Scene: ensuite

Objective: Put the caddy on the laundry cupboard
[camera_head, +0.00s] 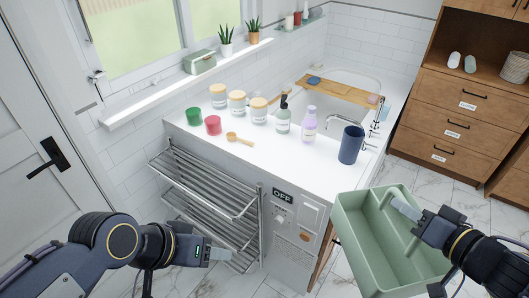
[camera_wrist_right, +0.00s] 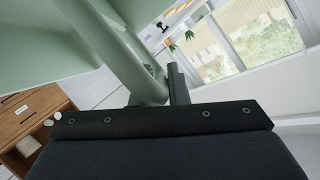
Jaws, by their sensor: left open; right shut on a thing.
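The caddy is a light green open box (camera_head: 352,221) with a central handle, at the lower right of the head view. My right gripper (camera_head: 408,212) is shut on its handle and holds it off to the right of the laundry cupboard, apparently above the floor. The caddy fills the upper left of the right wrist view (camera_wrist_right: 30,60). The laundry cupboard has a white top (camera_head: 275,160) and a front with an "OFF" display. My left gripper (camera_head: 222,254) is open and empty, in front of the cupboard's drying rack.
On the cupboard top stand jars with wooden lids (camera_head: 219,97), a green cup (camera_head: 193,117), a red cup (camera_head: 213,125), a wooden scoop (camera_head: 240,139), bottles (camera_head: 308,125) and a dark blue tumbler (camera_head: 351,144). The front middle of the top is clear. A metal rack (camera_head: 205,190) juts from the front.

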